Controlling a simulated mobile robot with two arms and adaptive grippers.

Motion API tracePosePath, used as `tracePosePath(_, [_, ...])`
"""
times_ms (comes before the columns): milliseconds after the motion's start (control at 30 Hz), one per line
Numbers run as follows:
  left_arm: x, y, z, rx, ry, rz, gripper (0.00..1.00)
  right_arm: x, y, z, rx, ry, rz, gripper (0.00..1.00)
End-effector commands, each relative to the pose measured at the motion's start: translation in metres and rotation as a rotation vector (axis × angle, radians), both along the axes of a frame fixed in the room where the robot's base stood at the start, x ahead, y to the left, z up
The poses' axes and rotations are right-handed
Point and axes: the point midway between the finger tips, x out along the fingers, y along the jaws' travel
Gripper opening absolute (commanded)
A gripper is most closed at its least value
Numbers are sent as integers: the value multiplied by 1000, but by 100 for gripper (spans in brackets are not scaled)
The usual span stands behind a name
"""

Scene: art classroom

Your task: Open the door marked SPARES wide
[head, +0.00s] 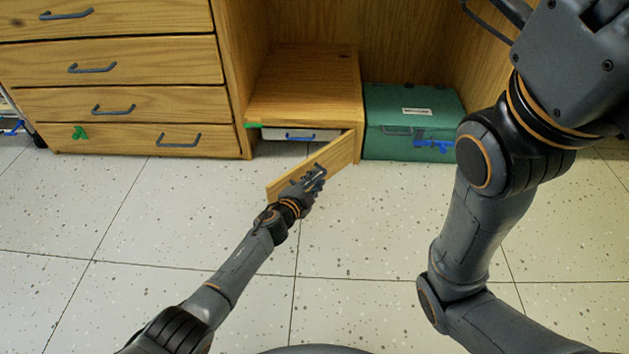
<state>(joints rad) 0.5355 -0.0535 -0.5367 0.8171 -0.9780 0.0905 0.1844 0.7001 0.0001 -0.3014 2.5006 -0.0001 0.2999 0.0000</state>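A small wooden door (284,188) on the low cabinet (308,80) stands partly open. It is hinged at its right edge, and its free left edge swings out over the floor. No SPARES lettering can be read on it. My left gripper (314,180) is at the middle of the door's front, at its dark handle. The fingers overlap the handle, so their grip is unclear. Behind the door, a white box or drawer front (306,135) with a blue handle shows in the opening. My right arm crosses the right side, with its gripper out of view.
A green case (412,112) with a blue latch stands right of the cabinet, near the hinge. The speckled floor (180,225) before the door is clear except for my arms.

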Motion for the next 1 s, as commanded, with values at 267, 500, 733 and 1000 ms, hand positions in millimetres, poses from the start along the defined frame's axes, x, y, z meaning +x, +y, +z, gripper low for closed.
tracePosePath(267, [0, 0, 0, 0, 0, -1, 34, 1, -1, 0, 4, 3, 0, 40])
tracePosePath(500, [-5, 6, 3, 5, -6, 1, 34, 1, -1, 0, 3, 3, 0, 40])
tracePosePath(733, [-27, 18, 8, 4, -5, -2, 34, 1, 0, 0, 2, 1, 0, 40])
tracePosePath(1000, [-63, 36, 15, 1, 0, -3, 34, 0, 0, 0, 1, 1, -1, 40])
